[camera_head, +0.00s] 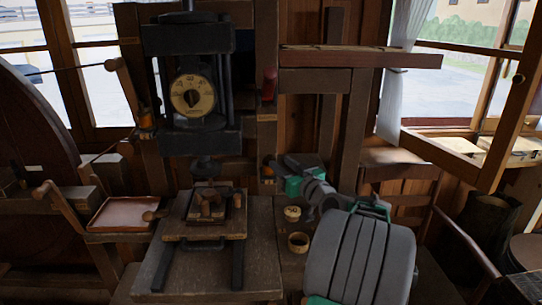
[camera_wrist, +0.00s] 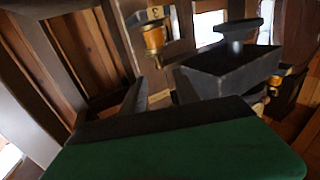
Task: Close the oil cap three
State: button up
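In the wrist view a pale tag marked 3 (camera_wrist: 153,13) sits on a grey piece just above a small brass oil cup (camera_wrist: 155,38). I cannot make out clearly how its cap lies. In the head view a small orange-brass piece (camera_head: 267,171) shows by the wooden post, close to the tip of my gripper; I cannot read a number there. My gripper (camera_head: 287,164), with green and dark parts, points left toward that post. In the wrist view its dark fingers (camera_wrist: 160,92) stand apart with nothing seen between them, and the brass cup is beyond them.
A black press with a round dial (camera_head: 193,95) stands left of my gripper. Two small round wooden pieces (camera_head: 298,242) lie on the bench below it. A wooden shelf (camera_head: 360,57) juts out above. A shallow tray (camera_head: 123,214) is at the left.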

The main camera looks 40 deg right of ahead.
aim_at(272, 156)
jog(key=w, duration=0.2)
jog(key=w+p, duration=0.1)
jog(key=w, duration=0.2)
jog(key=w+d+p, duration=0.1)
jog(key=w, duration=0.1)
jog(key=shift+w, duration=0.2)
jog(key=shift+c, duration=0.5)
grip_shut()
